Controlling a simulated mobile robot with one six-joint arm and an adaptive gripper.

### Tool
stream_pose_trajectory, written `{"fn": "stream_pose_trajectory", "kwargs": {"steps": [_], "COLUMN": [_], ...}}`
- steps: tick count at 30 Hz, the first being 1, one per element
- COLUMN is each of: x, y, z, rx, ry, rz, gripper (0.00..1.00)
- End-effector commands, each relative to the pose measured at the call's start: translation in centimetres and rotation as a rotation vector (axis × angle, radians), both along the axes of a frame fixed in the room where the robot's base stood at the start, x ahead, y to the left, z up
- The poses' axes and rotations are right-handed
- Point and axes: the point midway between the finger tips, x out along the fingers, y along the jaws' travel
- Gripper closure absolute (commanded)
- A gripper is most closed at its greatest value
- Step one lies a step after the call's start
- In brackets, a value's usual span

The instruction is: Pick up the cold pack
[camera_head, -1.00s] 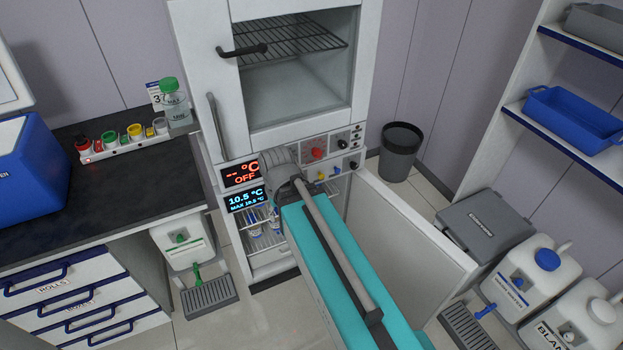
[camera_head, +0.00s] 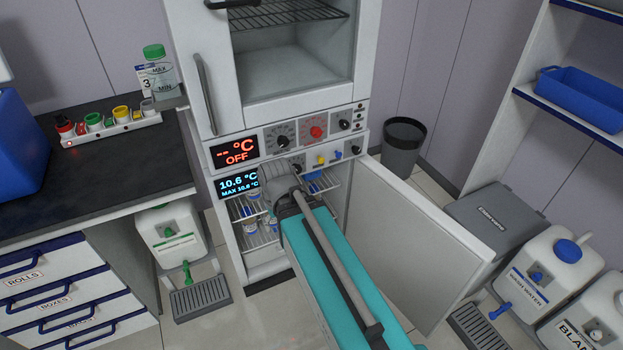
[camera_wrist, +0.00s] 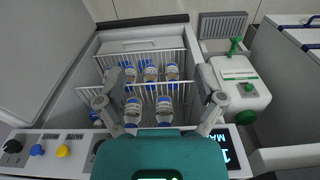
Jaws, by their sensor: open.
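My gripper (camera_wrist: 162,84) is open and empty, its two fingers spread in front of the open lower fridge compartment. In the head view my gripper (camera_head: 282,180) is at the top of that compartment and hides part of it. A blue item (camera_head: 317,184) lies on the upper wire shelf, to the right of my gripper; it may be the cold pack. A small blue patch also shows at the left of the shelf in the wrist view (camera_wrist: 97,115), but I cannot tell what it is. No cold pack is clearly recognisable.
Several blue-capped bottles (camera_wrist: 150,73) stand on the wire shelves. The fridge door (camera_head: 415,235) is open to the right. Control knobs (camera_head: 316,132) are above the compartment. A drip tray (camera_head: 200,296) and white canister (camera_head: 172,238) are at left, a grey bin (camera_head: 402,150) at right.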

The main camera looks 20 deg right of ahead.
Motion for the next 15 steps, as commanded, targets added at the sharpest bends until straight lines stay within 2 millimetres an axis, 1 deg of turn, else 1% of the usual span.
{"fn": "stream_pose_trajectory", "kwargs": {"steps": [1,15], "x": [0.1,0.7], "y": [0.0,0.0], "z": [-2.0,-11.1], "rx": [0.0,0.0], "ry": [-0.001,-0.016], "rz": [0.0,0.0], "gripper": [0.13,0.13]}}
